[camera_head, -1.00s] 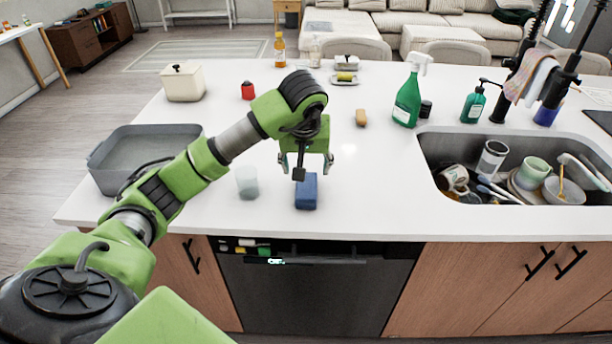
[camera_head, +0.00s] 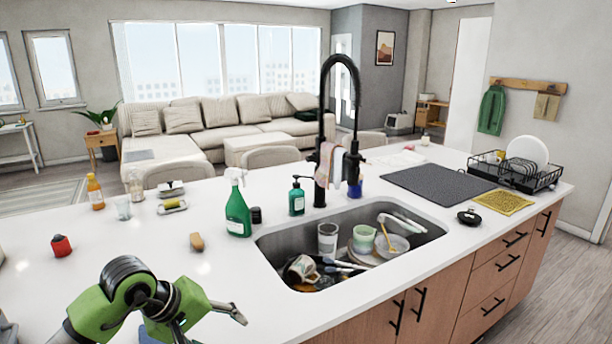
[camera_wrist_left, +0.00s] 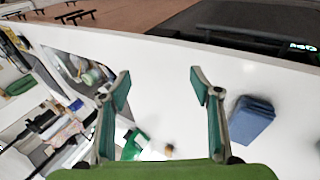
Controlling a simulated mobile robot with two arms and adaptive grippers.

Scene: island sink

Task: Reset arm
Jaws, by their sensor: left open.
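My left gripper (camera_head: 238,316) is at the bottom left of the head view, over the white counter (camera_head: 345,295) in front of the sink. In the left wrist view, its two fingers (camera_wrist_left: 160,88) are spread apart with nothing between them. A folded blue cloth or sponge (camera_wrist_left: 252,118) lies on the counter to the right of the fingers, apart from them. In the head view, my arm hides most of that blue thing. My right gripper is in neither view.
The sink (camera_head: 278,258) holds several dishes under a tall black faucet (camera_head: 322,150). A green spray bottle (camera_head: 238,210), soap dispenser (camera_head: 297,198), brown sponge (camera_head: 197,241) and red-capped item (camera_head: 61,245) stand or lie nearby. A dish rack (camera_head: 515,175) is at the far right.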

